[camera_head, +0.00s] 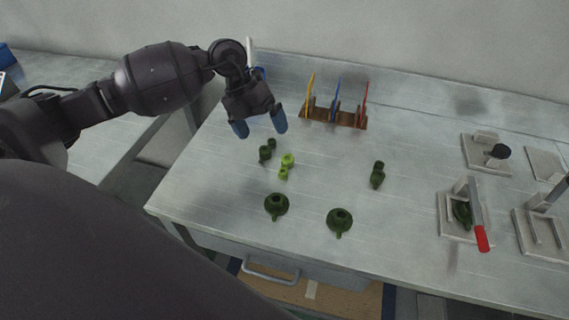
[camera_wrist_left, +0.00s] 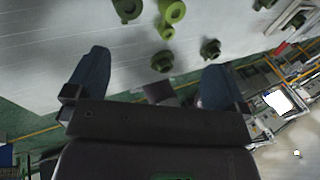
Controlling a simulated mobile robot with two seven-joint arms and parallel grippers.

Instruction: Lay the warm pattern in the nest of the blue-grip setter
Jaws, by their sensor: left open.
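A bright green pattern (camera_head: 287,161), lighter than the dark green ones, lies on the table below and right of my left gripper (camera_head: 260,124). It also shows at the top of the left wrist view (camera_wrist_left: 172,11). My left gripper is open with its blue fingers apart and nothing between them; it is clear of the patterns. A setter with a red grip (camera_head: 481,238) stands at the right with a dark green piece (camera_head: 462,212) in it. Another setter (camera_head: 540,232) is cut by the right edge, and its grip colour is hidden. No blue setter grip is visible. My right gripper is not in view.
Dark green patterns lie nearby (camera_head: 265,153), (camera_head: 377,175), and two wider ones (camera_head: 276,206), (camera_head: 339,221) near the front edge. A wooden rack (camera_head: 340,118) with yellow, blue and red upright pieces stands behind. A black-knobbed fixture (camera_head: 487,154) is at right. The table centre is mostly free.

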